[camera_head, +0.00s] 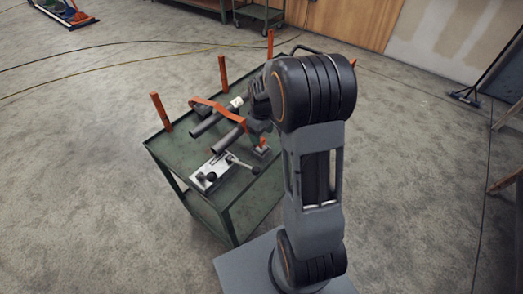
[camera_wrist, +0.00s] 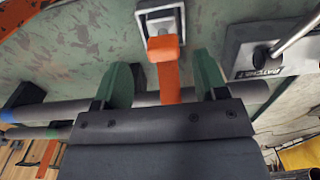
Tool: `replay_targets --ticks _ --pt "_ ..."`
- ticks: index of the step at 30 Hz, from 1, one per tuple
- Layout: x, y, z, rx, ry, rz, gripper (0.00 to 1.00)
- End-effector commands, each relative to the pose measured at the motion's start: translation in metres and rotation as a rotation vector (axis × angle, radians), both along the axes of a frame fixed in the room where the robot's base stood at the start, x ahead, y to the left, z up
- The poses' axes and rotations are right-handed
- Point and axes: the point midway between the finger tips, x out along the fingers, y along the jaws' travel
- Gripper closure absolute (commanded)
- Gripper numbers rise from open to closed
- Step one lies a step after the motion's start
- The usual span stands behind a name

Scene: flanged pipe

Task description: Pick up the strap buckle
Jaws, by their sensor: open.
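An orange strap (camera_head: 222,110) runs over dark pipes on the green cart in the head view. In the wrist view an orange strap piece (camera_wrist: 170,82) lies between my gripper's fingers. It ends at a square pale metal piece (camera_wrist: 145,12) that looks like the buckle, just beyond the fingertips. My gripper (camera_wrist: 165,78) is open, with its two green fingers either side of the orange piece and no clear contact. In the head view a small orange-and-grey piece (camera_head: 262,151), perhaps the same buckle, sits below my wrist. The palm hides part of the strap and pipe.
Pipes (camera_wrist: 60,112) run close along the fingers. A metal plate with a lever clamp (camera_head: 222,172) stands near the cart's front edge, also in the wrist view (camera_wrist: 262,50). Orange posts (camera_head: 160,113) rise at the edges of the green cart (camera_head: 165,150).

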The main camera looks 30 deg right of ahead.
Motion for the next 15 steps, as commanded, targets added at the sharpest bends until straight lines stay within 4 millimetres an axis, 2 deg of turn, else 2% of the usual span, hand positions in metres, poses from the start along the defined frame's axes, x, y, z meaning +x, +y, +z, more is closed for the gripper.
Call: replay_targets --ticks 4,12,15 --pt "-0.001 0.001 -0.010 0.000 0.001 0.000 0.34" --pt "-0.003 0.002 -0.045 0.000 0.001 -0.001 0.34" --pt "-0.003 0.002 -0.051 0.000 0.000 0.000 0.34"
